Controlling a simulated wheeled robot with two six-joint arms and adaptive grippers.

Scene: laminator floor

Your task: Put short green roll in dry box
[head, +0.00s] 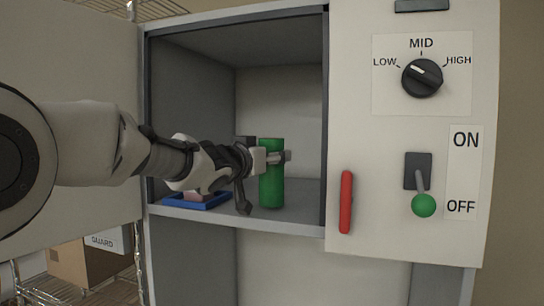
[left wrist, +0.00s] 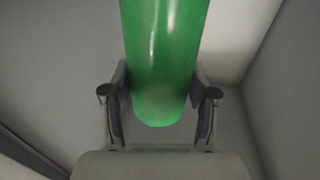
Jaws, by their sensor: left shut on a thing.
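The short green roll (head: 271,188) stands upright inside the open dry box (head: 236,219), near the middle of its floor in the head view. My left gripper (head: 277,157) reaches in from the left and is shut on the roll. In the left wrist view the green roll (left wrist: 163,60) fills the space between the two fingers of my left gripper (left wrist: 160,108). I cannot tell whether the roll's bottom touches the floor of the box. My right gripper is not in view.
A blue tray (head: 172,203) with a pinkish thing in it sits at the front left of the box floor, below my wrist. The open door (head: 95,215) is at left. A panel with a dial (head: 422,78), a green-tipped lever (head: 423,205) and a red handle (head: 346,202) is at right.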

